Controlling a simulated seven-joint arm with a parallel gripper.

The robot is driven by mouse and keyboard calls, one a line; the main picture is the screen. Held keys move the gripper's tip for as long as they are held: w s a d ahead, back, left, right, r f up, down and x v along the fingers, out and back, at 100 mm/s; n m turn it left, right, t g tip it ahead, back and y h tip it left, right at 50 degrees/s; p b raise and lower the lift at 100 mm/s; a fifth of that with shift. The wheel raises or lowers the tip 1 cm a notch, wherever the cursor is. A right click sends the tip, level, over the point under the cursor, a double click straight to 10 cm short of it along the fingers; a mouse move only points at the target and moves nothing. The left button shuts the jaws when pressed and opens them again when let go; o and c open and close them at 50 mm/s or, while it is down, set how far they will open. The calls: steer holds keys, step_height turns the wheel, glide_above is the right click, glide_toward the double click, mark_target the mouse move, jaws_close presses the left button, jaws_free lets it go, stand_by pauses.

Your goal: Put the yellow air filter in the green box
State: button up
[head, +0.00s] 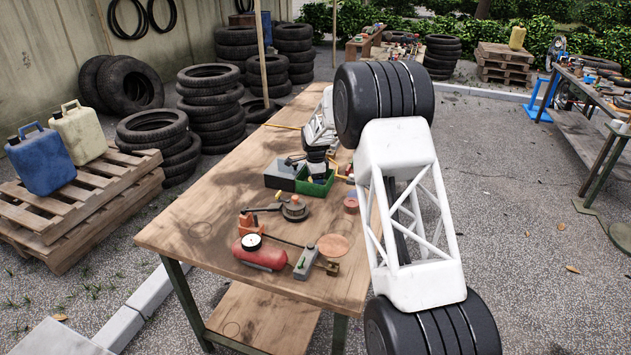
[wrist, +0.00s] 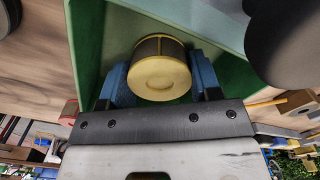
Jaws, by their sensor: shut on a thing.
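The yellow air filter (wrist: 158,76) is a short round cylinder with a pale yellow end cap and a darker band around its side. My gripper (wrist: 161,70) is shut on it, one blue finger on each side. The green box (wrist: 88,45) surrounds the filter and fingertips in the wrist view, its walls around them and its floor behind. In the head view the green box (head: 316,187) stands on the wooden table with my gripper (head: 317,172) pointing down into it. The filter is hidden there. I cannot tell whether it touches the box floor.
A grey box (head: 281,174) stands directly left of the green box. A round part (head: 295,209), a red tank (head: 259,255) and a grey switch block (head: 306,262) lie nearer the front. The table's left side (head: 205,215) is mostly clear.

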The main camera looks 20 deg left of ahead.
steer(key=shift+f, duration=0.15)
steer(key=o, duration=0.9)
step_height(320, 180, up, 12)
stand_by(0.5)
stand_by(0.7)
